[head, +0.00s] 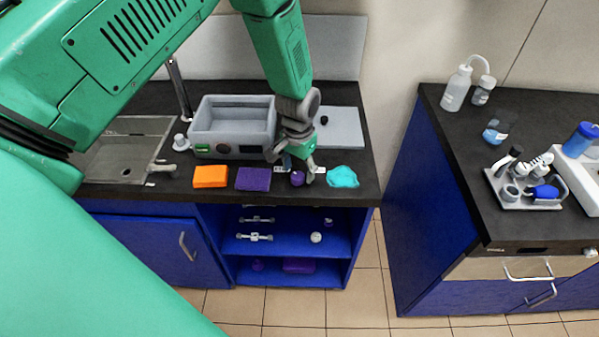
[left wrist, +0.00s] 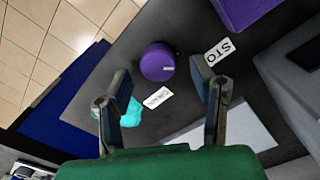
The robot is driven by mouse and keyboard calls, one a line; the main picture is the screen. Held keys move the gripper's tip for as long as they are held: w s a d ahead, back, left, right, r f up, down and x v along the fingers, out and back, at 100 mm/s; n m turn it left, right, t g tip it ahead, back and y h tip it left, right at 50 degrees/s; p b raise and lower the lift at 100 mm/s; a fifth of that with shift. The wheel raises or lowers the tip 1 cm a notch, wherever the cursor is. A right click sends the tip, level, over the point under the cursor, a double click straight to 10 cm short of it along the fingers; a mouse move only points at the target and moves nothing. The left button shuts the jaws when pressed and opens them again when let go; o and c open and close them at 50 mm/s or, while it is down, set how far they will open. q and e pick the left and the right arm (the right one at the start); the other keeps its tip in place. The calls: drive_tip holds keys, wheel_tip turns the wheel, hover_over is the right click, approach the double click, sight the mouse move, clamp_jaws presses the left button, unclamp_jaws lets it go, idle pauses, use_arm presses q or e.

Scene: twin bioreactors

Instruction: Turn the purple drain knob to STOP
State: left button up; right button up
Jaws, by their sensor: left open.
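The purple drain knob (head: 297,178) stands on the dark counter near its front edge. In the left wrist view the knob (left wrist: 157,62) is a round purple disc with a small light mark on its right side. A white label reading STO (left wrist: 219,51) lies to its right, its end hidden by a finger. Another white label (left wrist: 157,97), too small to read, lies below it. My left gripper (head: 296,173) is open over the knob; in the wrist view its fingers (left wrist: 158,85) are spread, with the knob beyond and between them, apparently untouched. My right gripper is not in view.
An orange sponge (head: 210,176), a purple sponge (head: 253,179) and a turquoise cloth (head: 342,177) lie along the counter front. A grey basin (head: 232,122) stands behind. A sink (head: 125,155) is at left. A second counter (head: 475,190) with bottles is at right.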

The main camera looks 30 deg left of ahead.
sight(299, 174)
use_arm(q)
wheel_tip(299, 174, up, 10)
drive_tip(key=shift+r, duration=0.15)
drive_tip(key=shift+w, duration=0.1)
idle(0.4)
